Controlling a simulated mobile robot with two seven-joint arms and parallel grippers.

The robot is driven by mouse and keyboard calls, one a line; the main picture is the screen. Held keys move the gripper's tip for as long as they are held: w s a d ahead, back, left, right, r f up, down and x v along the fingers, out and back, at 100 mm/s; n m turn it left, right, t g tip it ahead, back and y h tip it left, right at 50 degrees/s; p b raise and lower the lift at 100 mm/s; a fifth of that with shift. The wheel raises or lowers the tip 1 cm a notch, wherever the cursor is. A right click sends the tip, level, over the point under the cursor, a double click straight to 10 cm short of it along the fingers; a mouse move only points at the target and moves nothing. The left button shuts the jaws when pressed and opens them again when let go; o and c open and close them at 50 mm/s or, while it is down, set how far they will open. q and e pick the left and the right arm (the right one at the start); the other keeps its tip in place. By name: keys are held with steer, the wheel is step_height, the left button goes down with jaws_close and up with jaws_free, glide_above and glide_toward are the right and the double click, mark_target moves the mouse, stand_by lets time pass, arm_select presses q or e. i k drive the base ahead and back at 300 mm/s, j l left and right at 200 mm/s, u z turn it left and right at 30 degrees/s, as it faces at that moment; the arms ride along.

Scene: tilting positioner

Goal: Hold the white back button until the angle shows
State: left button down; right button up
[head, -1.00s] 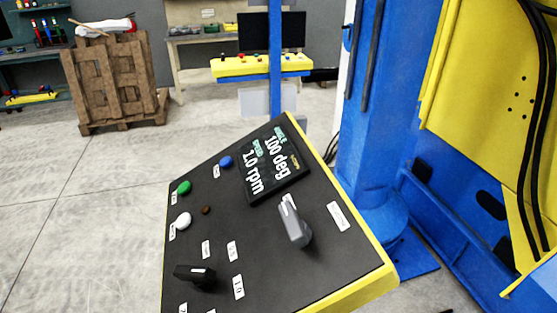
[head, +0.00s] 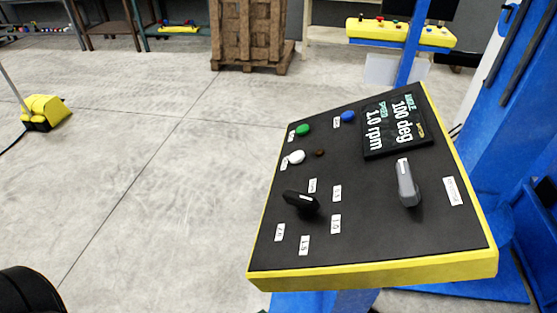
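The white button (head: 296,157) sits on the left part of the tilted black control panel (head: 350,240), just below the green button (head: 303,130). A blue button (head: 347,116) is to the right of the green one. The display (head: 397,122) reads angle 100 deg and speed 1.0 rpm. A black knob (head: 301,202) and a grey lever-like knob (head: 408,184) stand on the panel. Nothing touches the white button. Neither of my grippers shows in the head view.
A blue column (head: 500,150) of the positioner stands behind the panel at right. A wooden pallet stack (head: 247,32) and a yellow control box (head: 400,33) are at the back. A yellow pedal-like box (head: 45,111) is at far left. The floor left of the panel is clear.

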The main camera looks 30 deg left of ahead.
mark_target(297, 158)
steer(key=k, duration=1.1)
steer(key=z, duration=1.3)
steer(key=i+j, duration=0.1)
steer(key=j, duration=1.15)
steer(key=i+j, duration=0.1)
steer(key=j, duration=2.35)
steer(key=i, duration=0.05)
